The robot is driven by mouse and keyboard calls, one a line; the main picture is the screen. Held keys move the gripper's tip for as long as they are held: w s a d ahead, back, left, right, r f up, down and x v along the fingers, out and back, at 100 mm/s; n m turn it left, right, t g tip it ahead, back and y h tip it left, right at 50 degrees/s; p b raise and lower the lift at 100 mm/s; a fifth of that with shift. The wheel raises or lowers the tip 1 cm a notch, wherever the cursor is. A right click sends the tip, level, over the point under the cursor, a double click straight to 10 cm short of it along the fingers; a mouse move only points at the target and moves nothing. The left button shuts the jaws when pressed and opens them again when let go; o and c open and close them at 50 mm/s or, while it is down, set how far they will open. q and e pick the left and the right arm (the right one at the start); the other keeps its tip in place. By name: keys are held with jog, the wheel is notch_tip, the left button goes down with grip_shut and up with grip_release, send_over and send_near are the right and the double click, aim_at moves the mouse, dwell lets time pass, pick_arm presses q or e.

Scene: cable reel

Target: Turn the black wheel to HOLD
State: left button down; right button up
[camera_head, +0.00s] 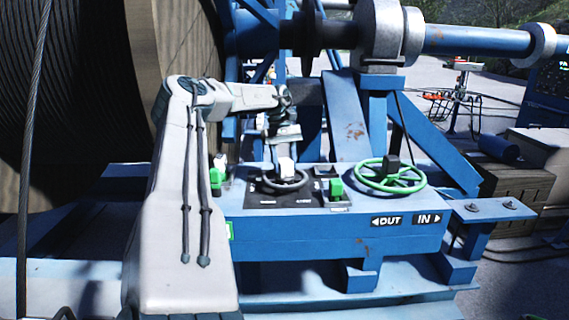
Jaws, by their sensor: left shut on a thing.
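The black wheel (297,184) lies on a black plate (262,199) on top of the blue control box (300,230). My left arm comes in from the left and reaches down to the wheel from behind. My left gripper (286,165) is at the wheel's far side and is shut on it. The gripper covers part of the wheel's hub and far rim. Small white marks stand on the plate around the wheel, too small to read, so I cannot tell which one is HOLD. My right gripper is not in view.
A green handwheel (389,176) sits right of the black wheel, above the OUT and IN signs (408,220). Green levers stand at the left (216,177) and between the wheels (336,188). The large cable reel (80,90) fills the left. Blue frame beams rise behind.

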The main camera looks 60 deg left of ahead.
pick_arm(q)
jog(key=c, duration=0.8)
grip_release()
jog(key=shift+c, duration=0.2)
jog(key=v, duration=1)
jog(key=shift+a+r, duration=0.2)
jog(key=shift+r, duration=0.15)
